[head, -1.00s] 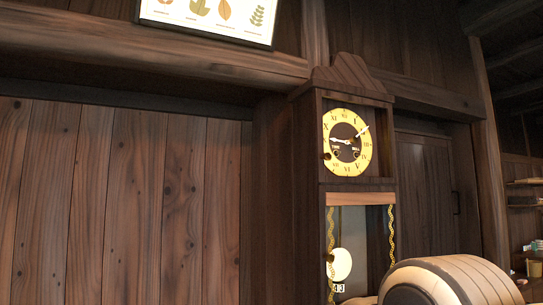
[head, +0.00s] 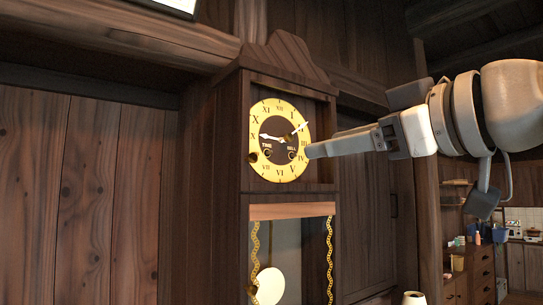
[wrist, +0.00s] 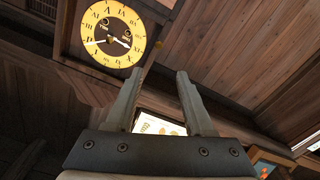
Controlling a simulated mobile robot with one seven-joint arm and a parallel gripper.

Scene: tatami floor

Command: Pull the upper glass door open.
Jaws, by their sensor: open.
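The tall dark wooden clock (head: 228,150) stands against the wall. Its upper glass door (head: 318,110) frames a yellow dial (head: 266,106) and looks shut; the glass itself is hard to make out. A small dark knob (head: 253,157) shows at the door's left side. My gripper (head: 308,152) reaches in from the right, its fingertips overlapping the dial's lower right edge; I cannot tell whether they touch the door. In the wrist view my gripper (wrist: 158,72) has its two fingers apart with nothing between them, and the dial (wrist: 113,34) appears upside down at upper left.
Below the dial is the lower case, with a pale pendulum disc (head: 270,286) and gold chains (head: 329,262). A plank wall (head: 85,190) lies to the left. Shelves and drawers (head: 474,270) stand far right. The space left of the clock front looks free.

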